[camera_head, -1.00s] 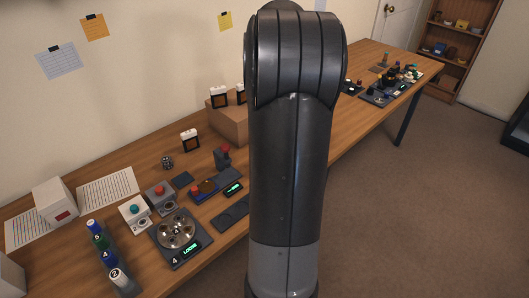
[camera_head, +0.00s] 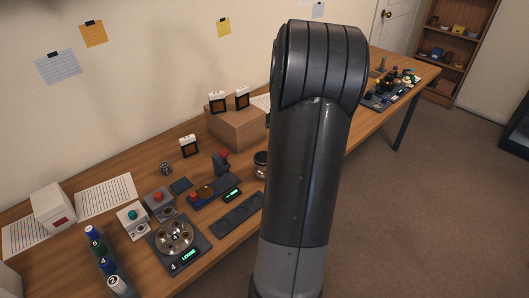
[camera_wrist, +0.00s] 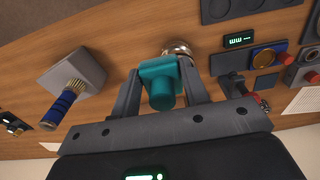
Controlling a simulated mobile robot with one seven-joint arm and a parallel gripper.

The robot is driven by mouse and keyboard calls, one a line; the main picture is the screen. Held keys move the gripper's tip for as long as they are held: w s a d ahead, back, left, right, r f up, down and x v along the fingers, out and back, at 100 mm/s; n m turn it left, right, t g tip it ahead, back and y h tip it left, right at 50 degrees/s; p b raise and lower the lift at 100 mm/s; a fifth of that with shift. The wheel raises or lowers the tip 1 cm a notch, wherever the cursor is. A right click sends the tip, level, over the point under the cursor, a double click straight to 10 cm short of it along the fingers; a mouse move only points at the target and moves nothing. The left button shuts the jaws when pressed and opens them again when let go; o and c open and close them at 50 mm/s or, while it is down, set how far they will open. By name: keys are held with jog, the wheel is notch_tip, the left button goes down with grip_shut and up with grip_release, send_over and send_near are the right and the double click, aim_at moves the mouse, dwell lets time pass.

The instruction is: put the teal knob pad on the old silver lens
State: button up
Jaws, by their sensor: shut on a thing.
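In the wrist view my gripper (camera_wrist: 158,68) is shut on the teal knob pad (camera_wrist: 163,92), a teal block with a round knob facing the camera. A round silver thing with a brass tint (camera_wrist: 178,47), which looks like the old silver lens, stands on the table just beyond the pad. The pad partly covers it, and I cannot tell whether they touch. In the head view a silver and dark round piece (camera_head: 260,165), likely the same lens, shows at the left edge of my arm. My gripper and the pad are hidden there.
A grey block with a blue-handled tool (camera_wrist: 70,98) stands left in the wrist view. A dark tray with round recesses (camera_head: 237,215) lies near the table's front edge. A dial plate (camera_head: 178,243), a red-knobbed device (camera_head: 205,194) and a cardboard box (camera_head: 236,128) stand left of my arm.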

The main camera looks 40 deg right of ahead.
jog(key=w+f, duration=0.1)
jog(key=w, duration=0.1)
jog(key=w+a+f, duration=0.1)
jog(key=w, duration=0.1)
jog(key=w+a+f, duration=0.1)
jog(key=w, duration=0.1)
jog(key=shift+f, duration=2.35)
jog(key=shift+f, duration=0.15)
jog(key=o, duration=1)
jog(key=shift+c, duration=0.2)
